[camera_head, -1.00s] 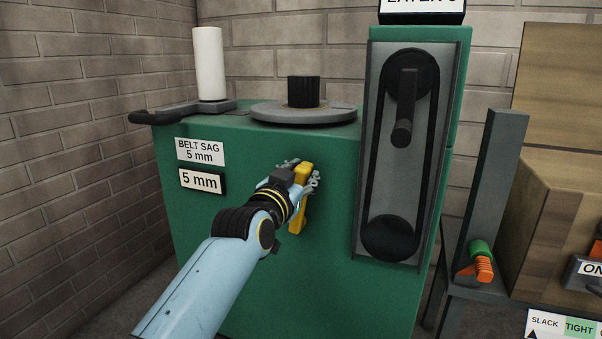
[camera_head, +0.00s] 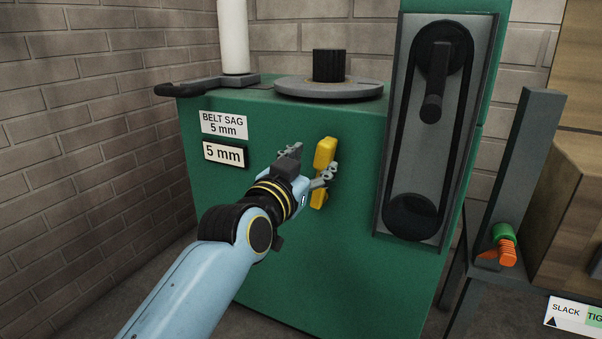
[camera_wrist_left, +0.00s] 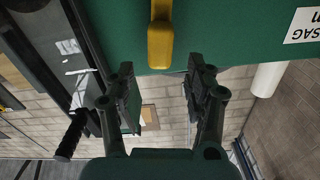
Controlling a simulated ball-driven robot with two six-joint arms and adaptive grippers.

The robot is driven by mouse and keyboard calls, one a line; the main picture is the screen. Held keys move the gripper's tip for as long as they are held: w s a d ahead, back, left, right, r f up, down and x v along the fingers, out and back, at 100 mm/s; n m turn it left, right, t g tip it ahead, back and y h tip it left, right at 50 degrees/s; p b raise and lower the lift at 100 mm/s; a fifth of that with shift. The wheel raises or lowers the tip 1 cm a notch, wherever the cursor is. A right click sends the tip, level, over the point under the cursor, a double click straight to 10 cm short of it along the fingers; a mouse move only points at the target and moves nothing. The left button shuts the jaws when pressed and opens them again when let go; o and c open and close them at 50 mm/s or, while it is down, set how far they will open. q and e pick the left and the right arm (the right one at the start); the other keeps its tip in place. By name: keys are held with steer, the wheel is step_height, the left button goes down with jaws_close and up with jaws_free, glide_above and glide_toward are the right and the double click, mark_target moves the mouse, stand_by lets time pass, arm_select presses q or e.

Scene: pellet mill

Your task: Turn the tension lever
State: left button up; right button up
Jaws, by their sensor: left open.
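The yellow tension lever (camera_head: 325,168) stands close to upright on the green front of the mill, its top leaning slightly right. My left gripper (camera_head: 312,165) is open beside and in front of it; part of the lever's left edge is hidden behind the fingers. In the left wrist view the lever (camera_wrist_left: 160,38) lies ahead of the two spread fingers (camera_wrist_left: 163,85), with nothing between them. The labels read BELT SAG 5 mm (camera_head: 223,124) and 5 mm (camera_head: 223,154). My right gripper is not in view.
The belt guard with two pulleys (camera_head: 425,130) is right of the lever. A crank handle (camera_head: 437,85) sticks out from its upper pulley. A black handle (camera_head: 178,90) projects at the top left. A SLACK/TIGHT gauge (camera_head: 575,315) is at lower right.

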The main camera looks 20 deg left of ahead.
arm_select(q)
steer(key=s, duration=0.5)
steer(key=shift+s, duration=0.1)
steer(key=s+a+f+g, duration=0.2)
steer(key=s+f+g, duration=0.2)
steer(key=s+f, duration=0.55)
steer(key=s+a+f+m+g, duration=0.15)
steer(key=s+f+g, duration=0.4)
steer(key=f, duration=0.75)
steer(key=s+a+f+n+g, duration=0.1)
steer(key=s+a+f+g, duration=0.1)
steer(key=s+f, duration=0.85)
steer(key=s+a+f+n+g+y, duration=0.1)
steer(key=s+a+f+g, duration=0.2)
steer(key=s, duration=0.4)
steer(key=s+a+f+g, duration=0.1)
steer(key=s+f+g, duration=0.25)
steer(key=s, duration=0.25)
steer(key=s+n+p, duration=0.1)
steer(key=s+p, duration=1.4)
steer(key=shift+s+a+f+y, duration=0.2)
steer(key=shift+a+y, duration=0.1)
steer(key=shift+a, duration=0.1)
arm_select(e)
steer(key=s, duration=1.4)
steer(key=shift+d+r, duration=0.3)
